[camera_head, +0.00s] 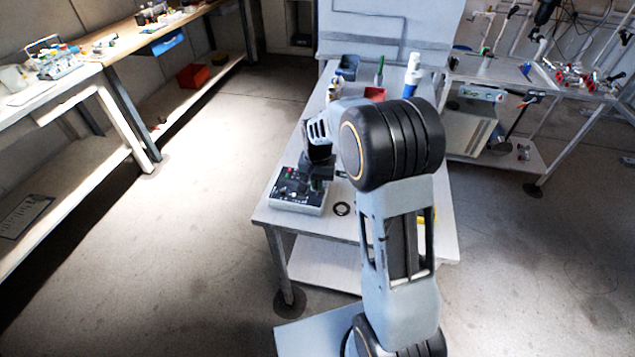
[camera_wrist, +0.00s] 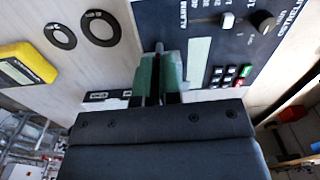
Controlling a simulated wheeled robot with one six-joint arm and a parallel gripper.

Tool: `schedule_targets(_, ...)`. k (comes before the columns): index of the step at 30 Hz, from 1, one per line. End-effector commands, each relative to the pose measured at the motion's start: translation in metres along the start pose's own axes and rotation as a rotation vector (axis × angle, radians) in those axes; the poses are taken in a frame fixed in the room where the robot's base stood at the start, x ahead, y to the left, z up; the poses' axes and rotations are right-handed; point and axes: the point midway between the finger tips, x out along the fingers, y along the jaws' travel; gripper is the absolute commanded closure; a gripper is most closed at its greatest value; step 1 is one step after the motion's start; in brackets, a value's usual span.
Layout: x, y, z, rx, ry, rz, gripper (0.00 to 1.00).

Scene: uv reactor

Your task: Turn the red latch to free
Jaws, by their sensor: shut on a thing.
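A control box (camera_head: 297,192) with a dark face stands on the near left of the middle table. In the wrist view its dark panel (camera_wrist: 212,12) fills the top right, with knobs, a pale blank window and red and green buttons. My gripper (camera_wrist: 159,70) is down at the panel's edge, its green-tipped fingers shut on a thin dark part (camera_wrist: 158,50). The fingers hide most of that part. I cannot make out a red latch in either view.
A black ring (camera_head: 342,209) lies right of the box; two rings (camera_wrist: 98,28) and a yellow device (camera_wrist: 24,66) show in the wrist view. Bottles, a blue bin (camera_head: 347,67) and a red bin (camera_head: 375,94) stand farther back. The floor left of the table is clear.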

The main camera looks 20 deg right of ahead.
Motion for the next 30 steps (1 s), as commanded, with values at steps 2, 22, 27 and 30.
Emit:
schedule_targets(2, 0.0001, -0.0003, 0.0, -0.044, 0.0, 0.0, 1.0)
schedule_targets(22, -0.0001, -0.002, 0.0005, -0.658, 0.001, 0.0, 1.0)
schedule_targets(27, -0.0002, -0.0024, 0.0008, -0.82, 0.001, 0.0, 1.0)
schedule_targets(30, -0.0002, -0.0025, 0.001, -0.915, 0.001, 0.0, 1.0)
